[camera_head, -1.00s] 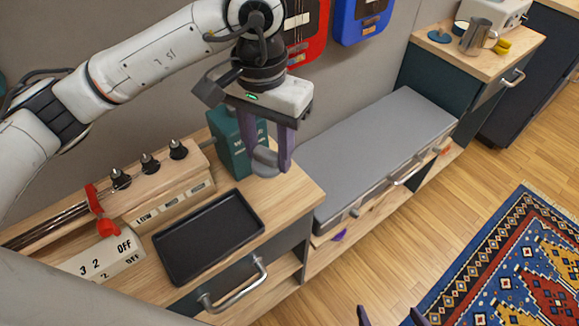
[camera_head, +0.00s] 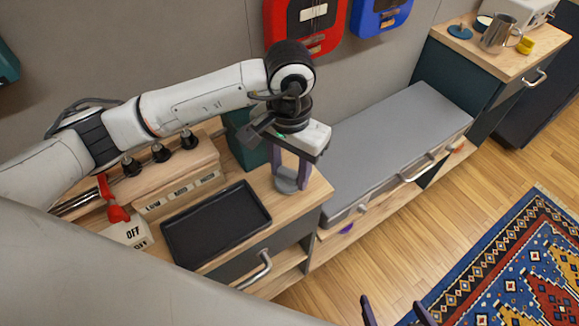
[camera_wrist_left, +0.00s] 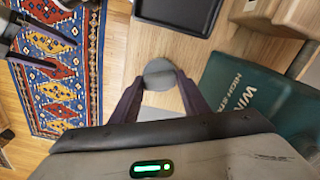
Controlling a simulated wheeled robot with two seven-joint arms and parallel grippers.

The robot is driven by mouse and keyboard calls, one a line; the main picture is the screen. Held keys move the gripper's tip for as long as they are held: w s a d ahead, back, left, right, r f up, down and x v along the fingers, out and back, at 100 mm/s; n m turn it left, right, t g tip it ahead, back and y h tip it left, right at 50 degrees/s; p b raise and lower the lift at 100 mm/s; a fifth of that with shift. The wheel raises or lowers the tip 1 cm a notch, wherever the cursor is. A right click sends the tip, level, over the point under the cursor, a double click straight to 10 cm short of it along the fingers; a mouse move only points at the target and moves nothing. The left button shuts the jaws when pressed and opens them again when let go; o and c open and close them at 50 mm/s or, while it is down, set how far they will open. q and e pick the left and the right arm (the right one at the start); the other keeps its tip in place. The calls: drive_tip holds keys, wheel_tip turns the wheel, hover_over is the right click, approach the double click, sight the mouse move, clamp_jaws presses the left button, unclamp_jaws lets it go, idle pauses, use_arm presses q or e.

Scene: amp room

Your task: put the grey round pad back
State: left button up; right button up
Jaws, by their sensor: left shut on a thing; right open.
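The grey round pad (camera_head: 287,185) is a small flat disc between the fingertips of my left gripper (camera_head: 289,186). That gripper is shut on it, over the right end of the wooden counter, to the right of the black tray. In the left wrist view the pad (camera_wrist_left: 158,75) shows between the two purple fingers (camera_wrist_left: 158,88); its near part is hidden there. I cannot tell whether it touches the counter or hangs just above it. My right gripper (camera_head: 395,312) is open and empty at the bottom edge of the head view, over the floor.
The black tray (camera_head: 180,255) lies on the counter (camera_head: 308,196). A dark green box (camera_head: 243,140) stands behind the gripper, its lettering clear in the wrist view (camera_wrist_left: 240,95). A wooden knob block (camera_head: 180,180) stands behind the tray. A grey case (camera_head: 400,135) lies on the right.

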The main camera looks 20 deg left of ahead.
sight(289, 170)
use_arm(q)
drive_tip(key=shift+f+b, duration=0.2)
drive_tip(key=shift+b, duration=0.1)
drive_tip(key=o, duration=1)
drive_tip(key=shift+r, duration=0.1)
drive_tip(key=shift+r+p, duration=0.25)
drive_tip(key=shift+p, duration=0.2)
drive_tip(key=shift+w+r, duration=0.1)
drive_tip(key=shift+r, duration=0.25)
wheel_tip(289, 170, up, 11)
drive_tip(key=shift+r+b, duration=0.1)
drive_tip(key=shift+b, duration=0.9)
